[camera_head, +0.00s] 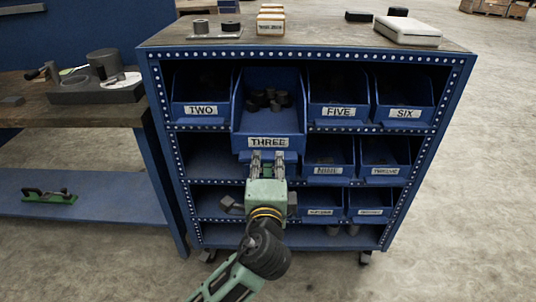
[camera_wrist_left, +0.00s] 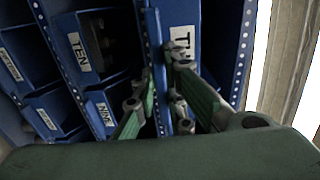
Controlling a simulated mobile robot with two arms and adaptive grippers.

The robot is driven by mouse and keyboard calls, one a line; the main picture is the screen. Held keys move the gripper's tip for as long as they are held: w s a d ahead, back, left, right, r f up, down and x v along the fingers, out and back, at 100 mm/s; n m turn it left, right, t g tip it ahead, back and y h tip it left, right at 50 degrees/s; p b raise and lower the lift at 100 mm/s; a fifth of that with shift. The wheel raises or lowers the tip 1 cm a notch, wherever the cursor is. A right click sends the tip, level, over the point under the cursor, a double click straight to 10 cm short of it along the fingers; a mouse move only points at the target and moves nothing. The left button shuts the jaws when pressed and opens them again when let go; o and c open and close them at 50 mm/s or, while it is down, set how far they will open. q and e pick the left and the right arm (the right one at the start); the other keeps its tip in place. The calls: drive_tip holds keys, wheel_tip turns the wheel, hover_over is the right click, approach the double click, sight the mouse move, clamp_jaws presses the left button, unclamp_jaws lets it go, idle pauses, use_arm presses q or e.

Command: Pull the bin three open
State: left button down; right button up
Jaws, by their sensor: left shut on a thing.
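Bin three (camera_head: 287,145) is a blue bin labelled THREE in the top row of the blue cabinet. It holds several dark round pieces (camera_head: 268,99). Its front sticks out past the neighbouring bins. My left gripper (camera_head: 267,160) is shut on the lower front lip of bin three, just below the label. In the left wrist view, its green-backed fingers (camera_wrist_left: 168,95) are at the blue bin front (camera_wrist_left: 186,20), with the label partly cut off by a finger. The exact contact is partly hidden. My right gripper is in neither view.
Bins labelled TWO (camera_head: 201,110), FIVE (camera_head: 339,112) and SIX (camera_head: 405,113) flank bin three. Smaller bins fill lower shelves. Boxes, including a white one (camera_head: 408,31), stand on the cabinet top (camera_head: 330,37). A workbench (camera_head: 75,115) is at left. The floor (camera_head: 470,200) at right is clear.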

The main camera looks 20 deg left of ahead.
use_arm(q)
drive_tip(key=shift+s+d+f, duration=0.1)
drive_tip(key=c, duration=1.8)
unclamp_jaws()
drive_tip(key=v, duration=1.2)
